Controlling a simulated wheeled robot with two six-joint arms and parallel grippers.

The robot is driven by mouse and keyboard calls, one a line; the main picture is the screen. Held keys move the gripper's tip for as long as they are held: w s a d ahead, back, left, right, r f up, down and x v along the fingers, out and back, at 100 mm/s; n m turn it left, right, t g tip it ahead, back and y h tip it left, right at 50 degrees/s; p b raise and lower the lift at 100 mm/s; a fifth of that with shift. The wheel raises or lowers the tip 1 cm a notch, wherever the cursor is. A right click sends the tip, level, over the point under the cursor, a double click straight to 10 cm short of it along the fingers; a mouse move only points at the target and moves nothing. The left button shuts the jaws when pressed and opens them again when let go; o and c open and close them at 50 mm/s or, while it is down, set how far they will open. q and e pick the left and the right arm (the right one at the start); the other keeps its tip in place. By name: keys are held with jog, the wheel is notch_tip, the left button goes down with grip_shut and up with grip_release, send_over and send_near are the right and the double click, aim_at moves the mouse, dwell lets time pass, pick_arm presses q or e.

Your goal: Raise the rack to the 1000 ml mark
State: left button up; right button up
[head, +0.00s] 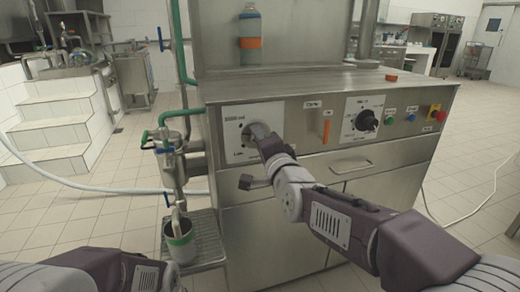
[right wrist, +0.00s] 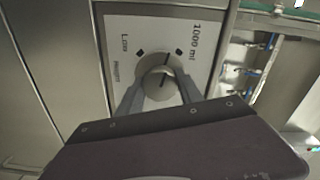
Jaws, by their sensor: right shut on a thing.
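The rotary knob (right wrist: 158,74) sits on a white plate (head: 236,142) on the machine's front left. In the right wrist view the plate carries a 1000 ml label at the right and a second label at the left, with a small dark mark near each. A dark line shows on the knob; its exact setting is hard to tell. My right gripper (right wrist: 160,95) is shut on the knob, one finger on each side. The grated metal rack (head: 207,243) is low at the machine's left.
A second dial (head: 366,122), an orange gauge strip (head: 326,130), green and blue buttons and a red-and-yellow stop button (head: 436,112) line the panel. A bottle (head: 250,35) stands on top. White steps (head: 52,125) and a hose are left. The floor is mostly clear.

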jog(key=shift+f+m+b, duration=0.1)
jog(key=shift+m+b, duration=1.35)
jog(key=shift+m, duration=0.45)
jog(key=o, duration=1.4)
jog(key=shift+c, duration=0.2)
jog(key=p+v, duration=0.2)
jog(key=v, duration=0.7)
